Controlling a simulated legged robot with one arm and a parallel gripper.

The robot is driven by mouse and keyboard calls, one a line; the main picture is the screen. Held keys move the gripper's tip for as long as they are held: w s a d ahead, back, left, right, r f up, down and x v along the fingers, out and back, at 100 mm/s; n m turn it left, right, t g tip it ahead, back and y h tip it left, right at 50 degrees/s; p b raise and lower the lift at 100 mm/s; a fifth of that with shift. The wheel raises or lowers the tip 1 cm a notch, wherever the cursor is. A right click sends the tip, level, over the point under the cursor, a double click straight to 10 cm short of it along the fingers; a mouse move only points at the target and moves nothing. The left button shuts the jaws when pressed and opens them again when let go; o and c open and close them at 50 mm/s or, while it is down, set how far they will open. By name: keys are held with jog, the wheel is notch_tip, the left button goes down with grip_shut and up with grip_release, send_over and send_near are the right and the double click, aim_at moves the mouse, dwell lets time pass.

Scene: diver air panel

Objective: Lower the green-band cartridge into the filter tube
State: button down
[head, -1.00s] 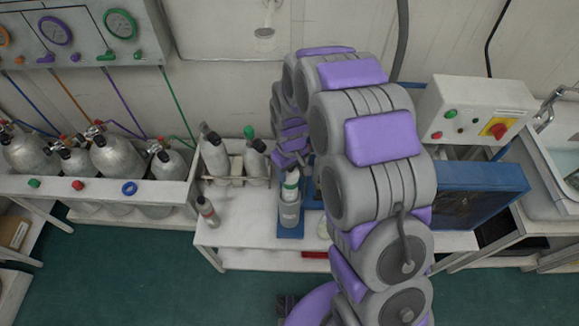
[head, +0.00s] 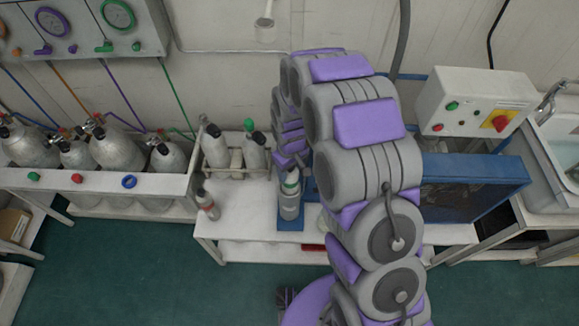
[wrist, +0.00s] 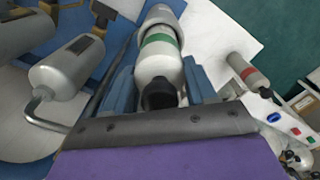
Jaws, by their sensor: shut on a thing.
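The white cartridge with a green band (wrist: 158,52) and a black knob (wrist: 159,94) is between the blue fingers of my gripper (wrist: 160,85), which is shut on it. In the head view the green-band cartridge (head: 291,181) stands upright at the top of the grey filter tube (head: 289,206), in line with it. The cartridge's lower end does not show, and I cannot tell how deep it sits. The tube stands on a blue base (head: 290,224) on the white bench. My arm partly covers the gripper in the head view.
A red-band cartridge (head: 207,204) stands on the bench left of the tube. A rack (head: 237,172) with cylinders is behind it. In the wrist view, grey canisters with brass fittings (wrist: 75,76) are close on the left. A blue panel (head: 470,188) stands right of my arm.

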jog(key=shift+f, duration=0.1)
dwell(0.3)
jog(key=shift+a+f, duration=0.1)
jog(key=shift+f, duration=4.05)
jog(key=shift+s+f, duration=0.1)
jog(key=shift+f, duration=0.05)
